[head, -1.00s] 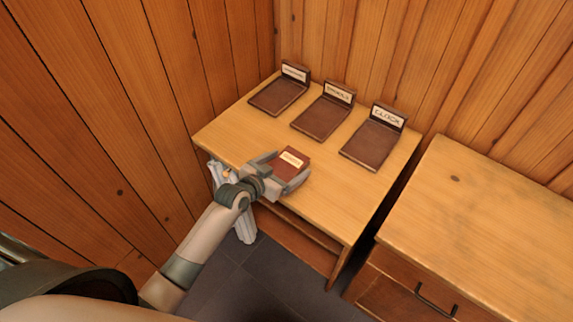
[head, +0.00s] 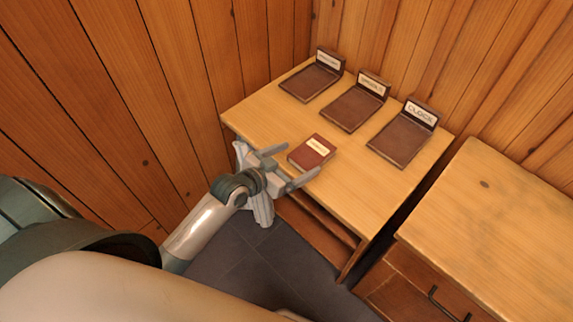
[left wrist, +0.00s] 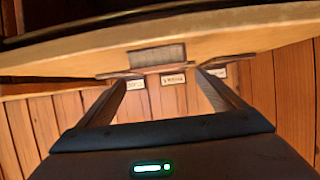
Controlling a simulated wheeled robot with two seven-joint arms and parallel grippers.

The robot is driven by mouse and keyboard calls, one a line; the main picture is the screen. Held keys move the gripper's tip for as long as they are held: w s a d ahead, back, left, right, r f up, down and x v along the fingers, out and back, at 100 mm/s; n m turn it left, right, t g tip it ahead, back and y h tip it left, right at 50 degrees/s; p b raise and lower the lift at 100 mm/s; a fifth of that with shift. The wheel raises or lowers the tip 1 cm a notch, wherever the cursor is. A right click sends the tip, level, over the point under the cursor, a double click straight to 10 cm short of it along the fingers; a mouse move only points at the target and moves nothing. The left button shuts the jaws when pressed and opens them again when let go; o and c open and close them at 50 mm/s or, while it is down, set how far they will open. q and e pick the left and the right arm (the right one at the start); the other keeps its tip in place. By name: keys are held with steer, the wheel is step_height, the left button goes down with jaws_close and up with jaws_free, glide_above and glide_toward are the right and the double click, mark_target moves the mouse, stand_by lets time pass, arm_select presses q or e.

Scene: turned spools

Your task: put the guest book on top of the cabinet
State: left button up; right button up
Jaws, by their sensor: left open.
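The guest book (head: 312,152), small and red-brown with a pale label, lies flat on a light wooden top (head: 345,185) near its front left edge. A second wooden unit (head: 500,225) with a black-handled drawer stands to the right. Which unit is the cabinet is not marked. My right gripper is not in view.
Three dark brown stands with upright name labels line the back of the top: left (head: 310,82), middle (head: 354,108) and right (head: 400,142), which reads CLOCK. Wood walls close the corner behind. The front right of the top is clear.

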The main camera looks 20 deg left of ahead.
arm_select(q)
steer(key=shift+v, duration=2)
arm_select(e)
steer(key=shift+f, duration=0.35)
